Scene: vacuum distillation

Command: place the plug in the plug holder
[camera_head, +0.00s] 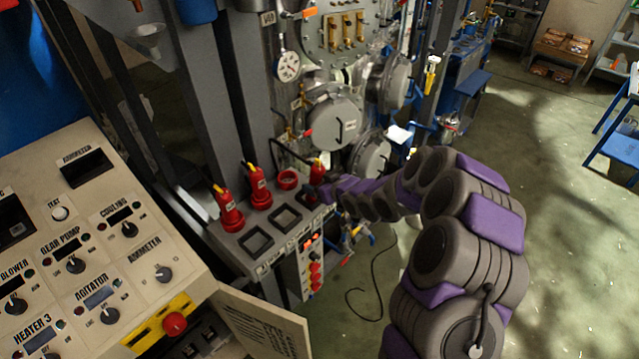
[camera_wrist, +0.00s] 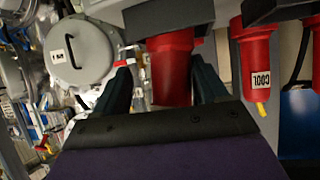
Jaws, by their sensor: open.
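A red plug (camera_head: 317,168) with a yellow tip stands upright at the right end of the grey panel. My gripper (camera_head: 320,188) is at this plug. In the wrist view the open fingers of my gripper (camera_wrist: 160,85) are on both sides of the red plug (camera_wrist: 170,68), with gaps beside it. That plug's far end meets a dark square-edged block. Square black-framed plug holders (camera_head: 256,242) line the front of the panel (camera_head: 228,238); the one by my gripper is partly hidden. I cannot tell whether the plug is fully seated.
Two red plugs, a left one (camera_head: 230,212) and a middle one (camera_head: 258,189), stand on the panel beside a red ring socket (camera_head: 288,180). A plug labelled COOL (camera_wrist: 258,65) is near my gripper. A control console (camera_head: 90,235) is at left. Open floor lies right.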

